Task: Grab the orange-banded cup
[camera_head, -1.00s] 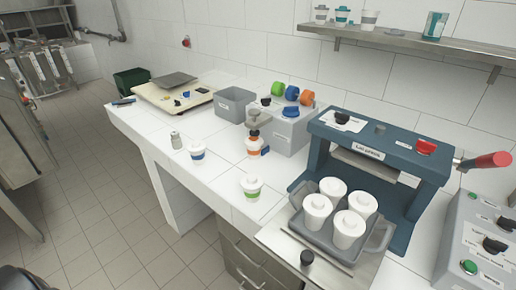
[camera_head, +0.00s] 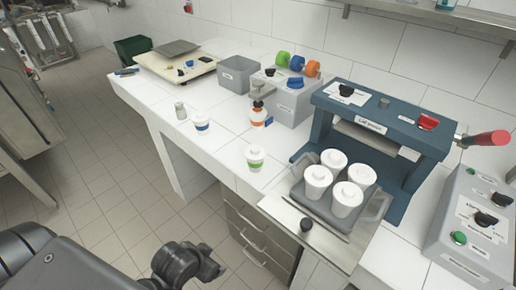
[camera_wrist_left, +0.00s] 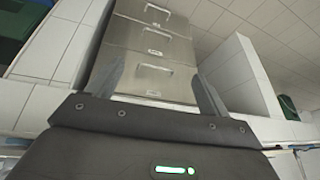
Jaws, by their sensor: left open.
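The orange-banded white cup (camera_head: 258,115) stands upright on the white counter, under the spout of the grey filler (camera_head: 290,102). The spout hides part of its top. My left arm comes in at the lower left of the head view, with its dark end low in front of the counter, well away from the cup. The wrist view shows my left gripper (camera_wrist_left: 160,88) open and empty, its two fingers spread before the steel drawers. No cup shows clearly between them. My right gripper is not in view.
A blue press (camera_head: 385,128) and a grey tray of several white cups (camera_head: 337,212) stand at the right. Steel drawers (camera_head: 262,236) are below the counter.

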